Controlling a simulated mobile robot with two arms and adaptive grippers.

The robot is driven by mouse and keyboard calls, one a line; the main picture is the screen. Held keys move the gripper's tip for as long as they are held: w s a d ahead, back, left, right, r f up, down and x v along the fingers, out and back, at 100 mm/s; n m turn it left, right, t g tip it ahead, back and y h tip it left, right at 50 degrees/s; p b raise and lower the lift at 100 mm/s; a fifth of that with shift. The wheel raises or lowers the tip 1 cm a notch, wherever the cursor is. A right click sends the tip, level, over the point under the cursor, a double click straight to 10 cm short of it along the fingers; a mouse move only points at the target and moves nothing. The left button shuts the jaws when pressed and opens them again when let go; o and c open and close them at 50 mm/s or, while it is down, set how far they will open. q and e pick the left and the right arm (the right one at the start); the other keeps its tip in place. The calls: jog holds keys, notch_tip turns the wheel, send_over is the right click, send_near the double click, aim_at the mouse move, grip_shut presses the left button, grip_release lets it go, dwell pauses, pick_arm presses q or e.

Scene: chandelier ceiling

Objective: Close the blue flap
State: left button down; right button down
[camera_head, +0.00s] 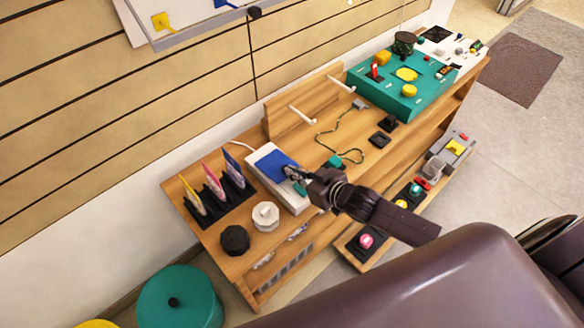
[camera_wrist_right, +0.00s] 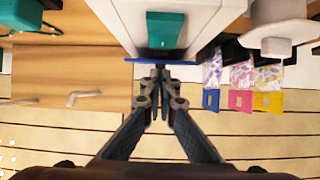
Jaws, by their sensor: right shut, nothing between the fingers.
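The blue flap (camera_head: 272,163) is a flat blue panel at the far-left end of a white box (camera_head: 296,206) on the wooden table. In the right wrist view the flap (camera_wrist_right: 133,61) shows nearly edge-on as a thin blue strip, just beyond the fingertips. A teal block (camera_wrist_right: 165,30) sits on the white box. My right gripper (camera_head: 292,173) is shut and empty, with its tips close to the flap; the right wrist view shows the fingertips (camera_wrist_right: 160,74) together. I cannot tell whether they touch it. My left gripper is not in view.
A black rack (camera_head: 222,203) with coloured cards stands left of the box. White (camera_head: 265,217) and black (camera_head: 234,240) knobs are in front. A wooden stand with white pegs (camera_head: 302,115) is behind. A teal box (camera_head: 425,103) fills the far right.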

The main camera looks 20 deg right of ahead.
jog(key=shift+f, duration=0.35)
jog(key=shift+r, duration=0.1)
dwell(0.4)
jog(key=shift+s, duration=0.1)
